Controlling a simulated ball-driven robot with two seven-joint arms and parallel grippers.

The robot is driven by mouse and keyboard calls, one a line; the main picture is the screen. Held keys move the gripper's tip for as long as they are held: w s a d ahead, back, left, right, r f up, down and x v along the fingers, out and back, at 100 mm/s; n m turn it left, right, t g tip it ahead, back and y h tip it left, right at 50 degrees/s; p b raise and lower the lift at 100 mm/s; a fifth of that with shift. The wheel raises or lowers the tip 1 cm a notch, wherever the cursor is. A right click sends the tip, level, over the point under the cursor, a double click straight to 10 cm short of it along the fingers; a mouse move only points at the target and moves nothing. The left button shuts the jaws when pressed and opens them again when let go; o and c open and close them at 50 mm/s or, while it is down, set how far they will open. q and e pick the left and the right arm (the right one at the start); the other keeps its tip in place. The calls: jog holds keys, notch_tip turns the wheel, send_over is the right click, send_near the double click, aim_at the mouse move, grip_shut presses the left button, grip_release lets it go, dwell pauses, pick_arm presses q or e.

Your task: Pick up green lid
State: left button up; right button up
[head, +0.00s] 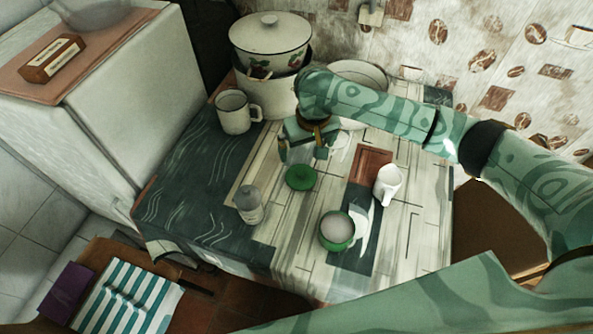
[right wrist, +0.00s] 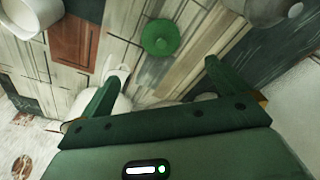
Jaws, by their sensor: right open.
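The green lid (head: 301,178) is a small round disc with a knob, lying flat on the patterned tablecloth near the middle of the table. It also shows in the right wrist view (right wrist: 160,37), beyond the fingertips. My right gripper (head: 300,156) is just behind the lid in the head view, apart from it. In the right wrist view its two fingers (right wrist: 162,72) are spread wide with nothing between them. A green pot (head: 337,231) with a pale inside stands in front and to the right of the lid. My left gripper does not show.
A white mug (head: 388,184) stands right of the lid, and a grey-topped jar (head: 249,205) stands left of it. A larger mug (head: 237,112) and stacked enamel pots (head: 270,45) are at the back. Bare cloth surrounds the lid.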

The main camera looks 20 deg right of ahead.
jog(key=b, duration=0.5)
send_over(301, 172)
jog(key=s, duration=0.2)
jog(key=f, duration=1)
jog(key=shift+w+d, duration=0.15)
jog(key=shift+d, duration=0.1)
jog(key=shift+w+f+b, duration=0.2)
jog(key=shift+f+b, duration=0.45)
jog(key=f+b, duration=0.2)
jog(key=w+f+b, duration=0.1)
jog(key=f+b, duration=0.1)
jog(key=shift+w+a+f, duration=0.2)
jog(key=shift+f, duration=0.2)
jog(key=shift+r, duration=0.2)
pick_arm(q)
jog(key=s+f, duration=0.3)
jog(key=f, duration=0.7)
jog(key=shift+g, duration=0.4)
pick_arm(e)
jog(key=c, duration=0.9)
